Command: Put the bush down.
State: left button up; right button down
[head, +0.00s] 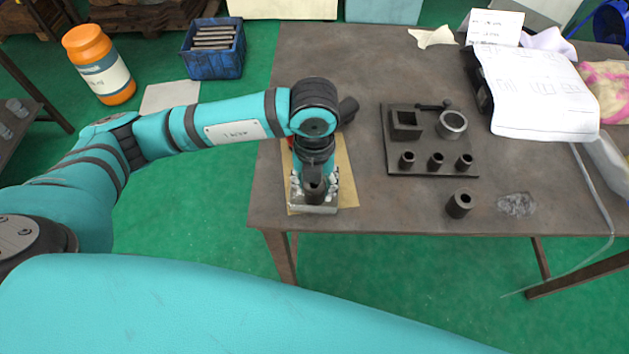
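My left gripper (314,182) points down at the left end of the table, over a silver metal fixture (320,209) on a tan sheet. A dark round piece shows at its fingertips, low over or inside the fixture. I cannot tell whether this is a bush or part of the gripper, nor whether the fingers are shut. A dark bush (460,204) with a hole in its top stands upright on the bare table near the front edge, well right of the gripper. My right gripper is not in view.
A dark plate (431,167) holds a square block, a light-rimmed ring and several small dark bushes. Papers (545,90) cover the right of the table. A grey patch (516,204) lies right of the bush. The table between the tan sheet (347,178) and plate is clear.

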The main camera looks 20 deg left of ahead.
pick_arm(q)
jog(key=o, duration=0.4)
jog(key=shift+o, duration=0.2)
jog(key=shift+r+p, duration=0.25)
jog(key=shift+p, duration=0.1)
jog(key=shift+r, duration=0.3)
notch_tip(320, 180, up, 11)
jog(key=b, duration=0.1)
jog(key=shift+b, duration=0.4)
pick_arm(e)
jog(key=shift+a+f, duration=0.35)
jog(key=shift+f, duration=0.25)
pick_arm(q)
jog(key=shift+r, duration=0.1)
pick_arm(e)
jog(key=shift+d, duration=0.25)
pick_arm(q)
jog(key=shift+s, duration=0.1)
